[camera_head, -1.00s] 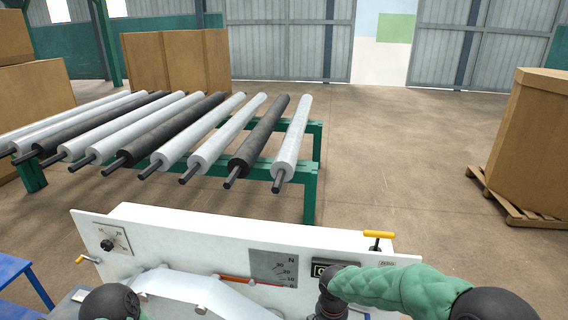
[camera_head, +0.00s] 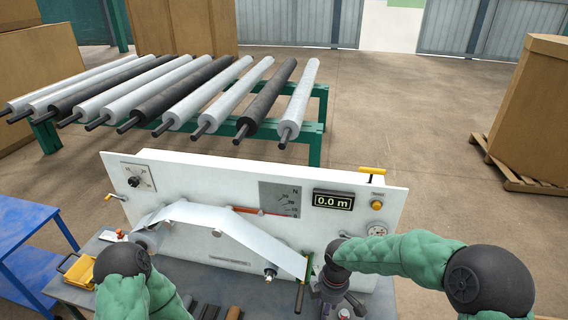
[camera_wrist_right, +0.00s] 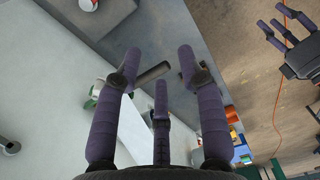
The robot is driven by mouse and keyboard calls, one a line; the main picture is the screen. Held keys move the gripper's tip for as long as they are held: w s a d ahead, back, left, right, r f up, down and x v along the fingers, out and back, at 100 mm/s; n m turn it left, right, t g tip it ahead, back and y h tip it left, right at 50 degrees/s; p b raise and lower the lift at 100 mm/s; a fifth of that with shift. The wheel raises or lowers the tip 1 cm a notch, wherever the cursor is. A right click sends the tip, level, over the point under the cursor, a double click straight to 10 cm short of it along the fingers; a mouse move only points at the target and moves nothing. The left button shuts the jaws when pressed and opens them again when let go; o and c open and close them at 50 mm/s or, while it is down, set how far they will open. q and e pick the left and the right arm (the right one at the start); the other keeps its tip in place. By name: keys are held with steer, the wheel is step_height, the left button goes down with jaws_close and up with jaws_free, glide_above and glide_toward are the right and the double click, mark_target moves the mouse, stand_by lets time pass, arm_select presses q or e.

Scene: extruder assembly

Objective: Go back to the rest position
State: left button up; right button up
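My right gripper (camera_head: 333,308) shows at the bottom of the head view, in front of the lower right of the white machine panel (camera_head: 235,180). In the right wrist view its purple fingers (camera_wrist_right: 157,62) are spread apart with nothing held between them. A short dark cylinder (camera_wrist_right: 153,74) shows behind the fingers. My left arm (camera_head: 125,275) comes in at the lower left of the head view, with its gripper out of that picture. My left gripper (camera_wrist_right: 276,28) shows at the upper right of the right wrist view, its fingers apart and empty.
The machine has a metallic sheet (camera_head: 220,222) and a display (camera_head: 332,201) reading 0.0 m. Rollers lie on a green rack (camera_head: 314,143) behind. A wrapped pallet load (camera_head: 535,110) stands right.

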steer(key=s+f+m+y+b, duration=0.1)
steer(key=s+f+m+b, duration=0.3)
steer(key=f, duration=0.7)
steer(key=s+a+f+m+y+b, duration=0.1)
steer(key=s+f+m+b, duration=0.4)
steer(key=f, duration=0.7)
steer(key=s+a+f+m+y+b, duration=0.1)
steer(key=s+f+m+b, duration=0.3)
steer(key=s+f+m, duration=0.4)
step_height(320, 180, down, 4)
steer(key=shift+s+a+r+m+t+b, duration=0.15)
steer(key=shift+s+r+m+t+b, duration=0.15)
steer(key=shift+s+b, duration=0.1)
